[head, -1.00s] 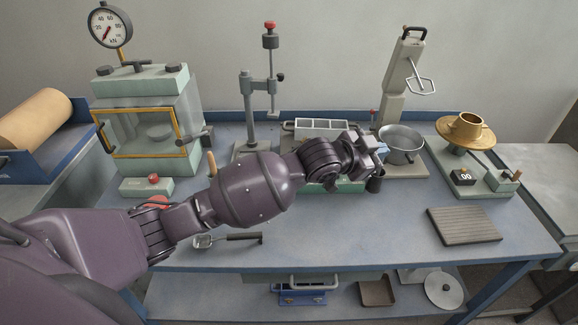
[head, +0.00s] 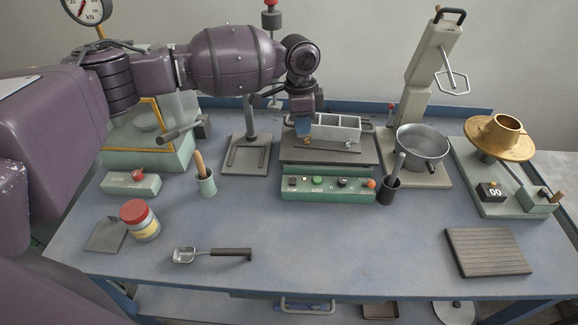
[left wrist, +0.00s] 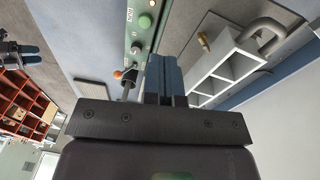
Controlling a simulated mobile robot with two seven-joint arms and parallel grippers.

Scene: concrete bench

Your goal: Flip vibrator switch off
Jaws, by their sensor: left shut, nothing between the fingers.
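The green control box (head: 328,196) sits at the front of the vibrating table (head: 300,150). Its face carries a small dark and white switch (head: 305,181), a green button (head: 317,181), a dark knob and an orange button (head: 370,183). I cannot tell the switch's position. The box also shows in the left wrist view (left wrist: 143,42). My left gripper (head: 303,125) is shut and empty, above the back left of the box beside the grey three-part mould (head: 338,131). Its blue fingers (left wrist: 165,72) point between box and mould in the left wrist view. My right gripper is out of view.
A dark cup with a grey-handled tool (head: 391,188) stands right of the box, and a wooden-handled tool in a cup (head: 206,180) stands left. A metal bowl (head: 422,146) is at right. The bench front is clear around the scoop (head: 212,255).

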